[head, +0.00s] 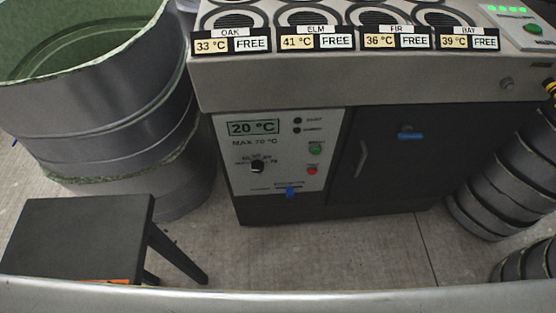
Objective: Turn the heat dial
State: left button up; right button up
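The heat dial (257,167) is a small black knob on the white control panel (241,186) at the front of the grey cabinet. Marks surround it, too small to read surely. Above it a green display (253,127) reads 20 °C, with "MAX 70 °C" printed below. To its right are a green button (315,149) and a red button (312,170). A blue piece (290,192) sits low on the panel. Neither of my grippers shows in the head view.
Labels OAK, ELM, FIR and BAY, each marked FREE, line the cabinet's top edge. A black stool (78,235) and large grey drum (110,120) stand left. Stacked dark rings (500,185) stand right. A pale rail (300,303) crosses the bottom. Floor before the cabinet is clear.

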aim_at(256, 166)
jog(key=k+u, duration=0.25)
jog(key=u, duration=0.15)
jog(key=k+j+u, duration=0.15)
jog(key=u, duration=0.25)
jog(key=k+j+u, duration=0.2)
jog(key=u, duration=0.2)
jog(key=k+j, duration=0.05)
jog(key=k, duration=0.1)
